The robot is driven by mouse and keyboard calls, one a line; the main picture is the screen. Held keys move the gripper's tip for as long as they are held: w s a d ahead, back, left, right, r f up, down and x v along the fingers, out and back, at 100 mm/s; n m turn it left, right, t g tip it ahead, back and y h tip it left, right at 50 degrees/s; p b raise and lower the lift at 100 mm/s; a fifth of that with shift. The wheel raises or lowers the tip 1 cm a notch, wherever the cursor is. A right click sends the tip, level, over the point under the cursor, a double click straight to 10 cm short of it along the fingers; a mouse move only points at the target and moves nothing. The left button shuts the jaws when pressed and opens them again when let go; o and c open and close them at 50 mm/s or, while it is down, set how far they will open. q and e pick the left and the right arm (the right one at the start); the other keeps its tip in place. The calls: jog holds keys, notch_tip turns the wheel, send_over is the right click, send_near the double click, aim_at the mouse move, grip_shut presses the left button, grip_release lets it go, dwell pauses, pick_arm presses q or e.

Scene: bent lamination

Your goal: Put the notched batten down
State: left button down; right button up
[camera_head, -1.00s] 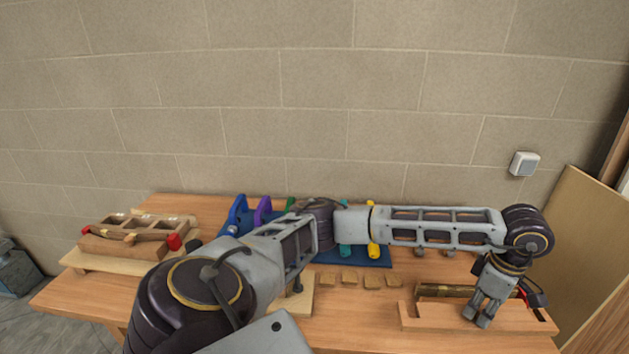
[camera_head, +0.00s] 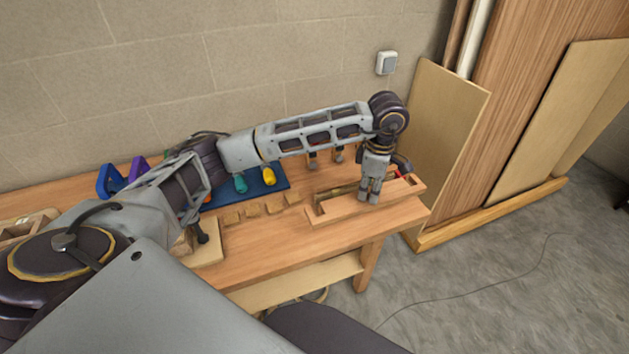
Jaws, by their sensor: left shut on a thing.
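The notched batten (camera_head: 335,208) is a long pale-brown wooden piece with raised ends. It is at the right end of the workbench, along the front edge. My left gripper (camera_head: 369,196) reaches over from behind, pointing down, and its fingers are shut on the batten right of its middle. The batten looks level and close to the bench top; I cannot tell whether it touches it. The fingers hide part of it. My right gripper is not in view.
A dark brassy bar (camera_head: 338,190) lies just behind the batten. Small wooden blocks (camera_head: 252,210) sit to its left, and a blue mat (camera_head: 262,186) with coloured-handled tools lies behind them. Boards (camera_head: 447,140) lean right of the workbench (camera_head: 275,245). The bench front between blocks and batten is clear.

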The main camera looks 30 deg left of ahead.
aim_at(367, 204)
pick_arm(q)
jog(key=shift+f, duration=0.6)
notch_tip(367, 204, down, 4)
jog(key=shift+f+p, duration=0.15)
jog(key=shift+p, duration=0.3)
jog(key=shift+f, duration=2.2)
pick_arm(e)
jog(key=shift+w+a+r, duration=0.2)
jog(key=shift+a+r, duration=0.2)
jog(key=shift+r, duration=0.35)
pick_arm(q)
jog(key=shift+f, duration=0.15)
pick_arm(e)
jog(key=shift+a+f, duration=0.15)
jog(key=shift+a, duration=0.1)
